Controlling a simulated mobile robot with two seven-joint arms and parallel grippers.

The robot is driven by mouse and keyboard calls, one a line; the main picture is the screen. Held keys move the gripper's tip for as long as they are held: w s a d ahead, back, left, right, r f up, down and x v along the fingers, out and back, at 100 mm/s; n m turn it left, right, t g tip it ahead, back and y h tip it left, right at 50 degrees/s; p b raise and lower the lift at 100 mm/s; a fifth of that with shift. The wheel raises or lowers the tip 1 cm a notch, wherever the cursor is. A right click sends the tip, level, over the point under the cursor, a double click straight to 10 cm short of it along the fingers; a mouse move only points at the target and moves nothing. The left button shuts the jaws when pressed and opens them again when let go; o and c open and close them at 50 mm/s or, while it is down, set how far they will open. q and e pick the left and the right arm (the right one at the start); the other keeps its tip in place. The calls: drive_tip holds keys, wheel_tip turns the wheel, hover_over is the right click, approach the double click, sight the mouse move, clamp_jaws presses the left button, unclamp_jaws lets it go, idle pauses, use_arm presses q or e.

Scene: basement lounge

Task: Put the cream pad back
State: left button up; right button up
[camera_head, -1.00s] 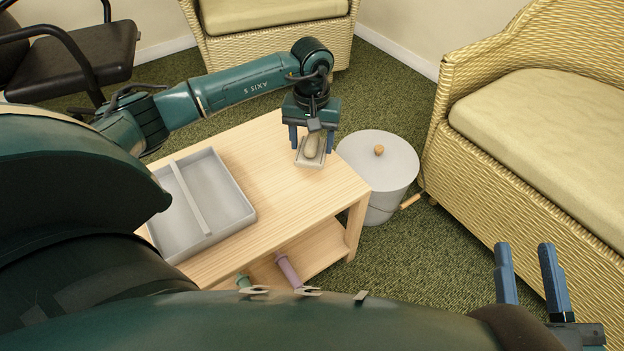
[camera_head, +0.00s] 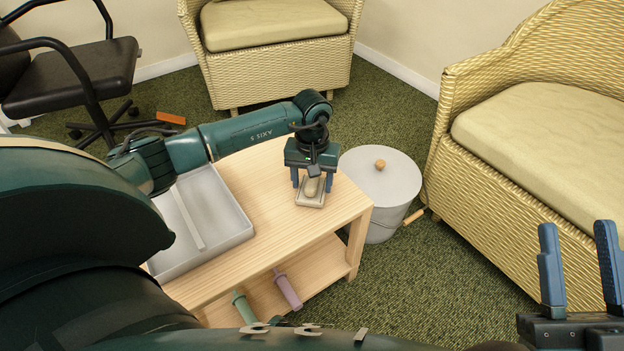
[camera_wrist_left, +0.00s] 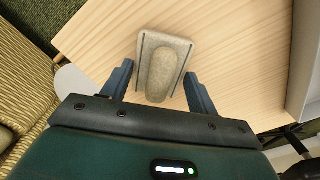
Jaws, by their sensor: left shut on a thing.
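The cream pad (camera_head: 311,193) is a pale rectangular block with a rounded raised grip along its middle. It is over the right part of the light wooden table (camera_head: 268,205), near the corner. I cannot tell whether it touches the tabletop. My left gripper (camera_head: 312,185) points down and is shut on it. In the left wrist view the pad (camera_wrist_left: 162,70) sits between the two blue fingers (camera_wrist_left: 158,88). A grey divided tray (camera_head: 232,238) lies on the left of the table. My right gripper (camera_head: 580,265) is open and empty at the lower right, away from the table.
A lidded grey bin (camera_head: 378,178) stands close to the table's right end. Wicker seats (camera_head: 270,75) are at the back and right (camera_head: 540,130). A black chair (camera_head: 75,80) is at the left. Green (camera_head: 243,307) and purple (camera_head: 287,289) handled things lie on the lower shelf.

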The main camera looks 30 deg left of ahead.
use_arm(q)
drive_tip(key=o, duration=0.9)
use_arm(e)
drive_tip(key=shift+y, duration=0.3)
use_arm(q)
drive_tip(key=shift+o, duration=0.2)
use_arm(e)
drive_tip(key=shift+r, duration=0.1)
use_arm(q)
drive_tip(key=shift+r+p, duration=0.2)
drive_tip(key=shift+p, duration=0.1)
wheel_tip(320, 180, up, 12)
drive_tip(key=p, duration=0.4)
drive_tip(key=shift+p, duration=0.35)
use_arm(e)
drive_tip(key=f+m+g+h, duration=0.1)
drive_tip(key=f+h, duration=0.1)
drive_tip(key=s+f+m+g+h, duration=0.1)
drive_tip(key=f+m+h, duration=0.1)
drive_tip(key=shift+a+f+m, duration=0.1)
drive_tip(key=shift+f+m, duration=0.2)
drive_tip(key=shift+f, duration=0.1)
